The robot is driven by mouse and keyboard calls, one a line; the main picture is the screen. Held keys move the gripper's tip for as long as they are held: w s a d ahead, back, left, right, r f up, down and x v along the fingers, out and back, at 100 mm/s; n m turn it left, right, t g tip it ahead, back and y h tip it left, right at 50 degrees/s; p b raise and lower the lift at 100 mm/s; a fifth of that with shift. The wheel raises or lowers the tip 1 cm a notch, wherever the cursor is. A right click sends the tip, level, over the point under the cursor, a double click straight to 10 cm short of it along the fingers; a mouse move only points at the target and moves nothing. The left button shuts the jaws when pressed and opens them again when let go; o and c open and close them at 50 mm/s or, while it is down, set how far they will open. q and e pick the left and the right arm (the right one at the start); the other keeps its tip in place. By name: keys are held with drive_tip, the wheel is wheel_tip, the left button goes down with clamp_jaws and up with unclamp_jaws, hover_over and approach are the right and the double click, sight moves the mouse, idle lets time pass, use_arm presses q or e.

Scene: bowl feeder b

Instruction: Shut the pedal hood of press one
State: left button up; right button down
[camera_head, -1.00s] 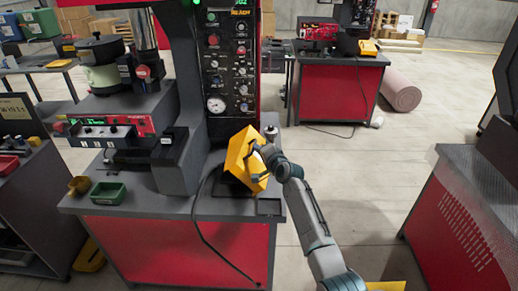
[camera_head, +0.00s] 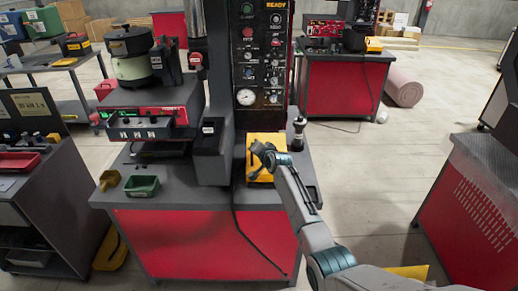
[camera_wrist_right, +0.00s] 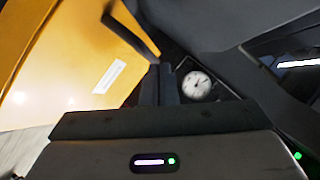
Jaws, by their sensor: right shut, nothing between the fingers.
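The yellow pedal hood (camera_head: 256,172) sits on the worktop of the press (camera_head: 222,60), below its control panel. It looks lowered onto its base; whether it is fully down is hard to tell. My right gripper (camera_head: 262,150) is shut and empty, over the upper part of the hood and hiding some of it. In the right wrist view the hood (camera_wrist_right: 70,60) fills the upper left with a white label, and the shut fingers (camera_wrist_right: 160,85) are beside it. Whether they touch it I cannot tell. My left gripper is not in view.
A dark knob-topped cylinder (camera_head: 298,134) stands just right of the hood. A green tray (camera_head: 142,186) and a brass-coloured scoop (camera_head: 109,180) lie at the worktop's left. A black cable (camera_head: 236,220) hangs over the front edge. Open floor lies to the right.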

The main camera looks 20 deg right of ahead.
drive_tip(key=shift+a+f, duration=0.3)
drive_tip(key=shift+a, duration=0.05)
drive_tip(key=shift+w+a+f, duration=0.1)
drive_tip(key=shift+a, duration=0.1)
drive_tip(key=shift+a+f, duration=0.1)
drive_tip(key=shift+a, duration=0.1)
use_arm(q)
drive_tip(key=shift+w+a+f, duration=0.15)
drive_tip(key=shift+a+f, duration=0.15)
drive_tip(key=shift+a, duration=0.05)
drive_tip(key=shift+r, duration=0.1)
